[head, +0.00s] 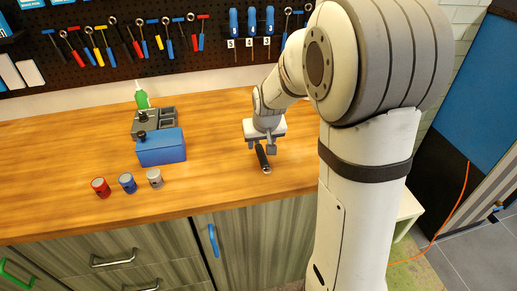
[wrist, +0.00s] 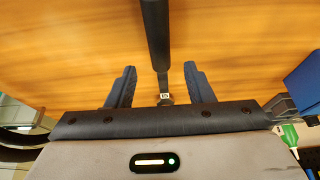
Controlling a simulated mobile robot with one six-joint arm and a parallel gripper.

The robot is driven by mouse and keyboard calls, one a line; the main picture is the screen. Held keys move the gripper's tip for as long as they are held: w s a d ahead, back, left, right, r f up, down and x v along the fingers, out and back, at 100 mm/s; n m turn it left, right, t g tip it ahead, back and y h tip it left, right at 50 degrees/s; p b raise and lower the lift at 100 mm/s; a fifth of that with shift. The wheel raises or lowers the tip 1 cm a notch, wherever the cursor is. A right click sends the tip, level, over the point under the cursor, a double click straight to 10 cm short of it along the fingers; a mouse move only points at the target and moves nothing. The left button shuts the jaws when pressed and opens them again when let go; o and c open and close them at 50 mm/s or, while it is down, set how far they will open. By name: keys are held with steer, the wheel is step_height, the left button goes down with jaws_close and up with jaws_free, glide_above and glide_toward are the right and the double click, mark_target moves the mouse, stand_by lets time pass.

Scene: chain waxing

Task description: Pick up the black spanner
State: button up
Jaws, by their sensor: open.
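In the wrist view the spanner's black handle (wrist: 155,35) runs down from the top edge, and a thin metal shank runs on between the two fingers. My gripper (wrist: 158,86) is open, one finger on each side of the shank, with gaps on both sides. I cannot tell how far above the worktop the fingers are.
A blue box (head: 162,148), a grey tray (head: 168,116) and a green bottle (head: 142,98) stand at the left. Red, blue and white small cups (head: 128,183) stand near the front edge. A pegboard (head: 120,57) with tools rises behind. The worktop around the spanner is clear.

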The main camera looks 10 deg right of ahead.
mark_target(260, 147)
steer(key=x, duration=0.3)
steer(key=shift+f, duration=0.1)
jaws_close()
stand_by(0.4)
